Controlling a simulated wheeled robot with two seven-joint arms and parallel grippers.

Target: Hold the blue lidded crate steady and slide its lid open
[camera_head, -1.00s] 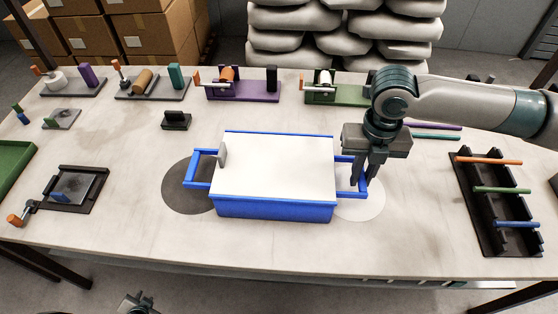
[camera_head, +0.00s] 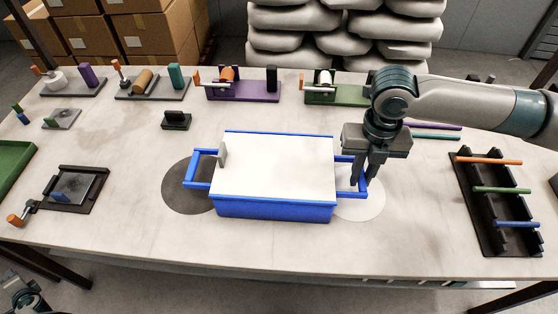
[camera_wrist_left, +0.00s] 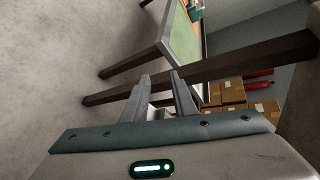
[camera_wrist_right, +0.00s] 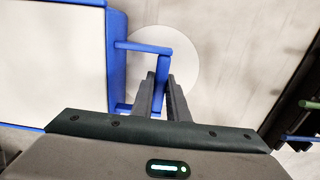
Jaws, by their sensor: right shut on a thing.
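The blue crate (camera_head: 275,210) stands on the table with its white lid (camera_head: 275,165) covering the top. A small grey upright tab (camera_head: 222,155) stands at the lid's left end. Blue loop handles stick out left (camera_head: 190,170) and right (camera_head: 352,194). My right gripper (camera_head: 360,184) is shut on the right handle, whose outer bar (camera_wrist_right: 163,68) lies between the fingers in the right wrist view. My left gripper (camera_wrist_left: 160,76) is open and empty, away from the crate, low off the table's front left. Its wrist view shows floor, table legs and boxes.
A black rack (camera_head: 490,230) with coloured rods stands right of the crate. A black fixture with an orange knob (camera_head: 78,190) lies at the left. Several rod stations line the back edge.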

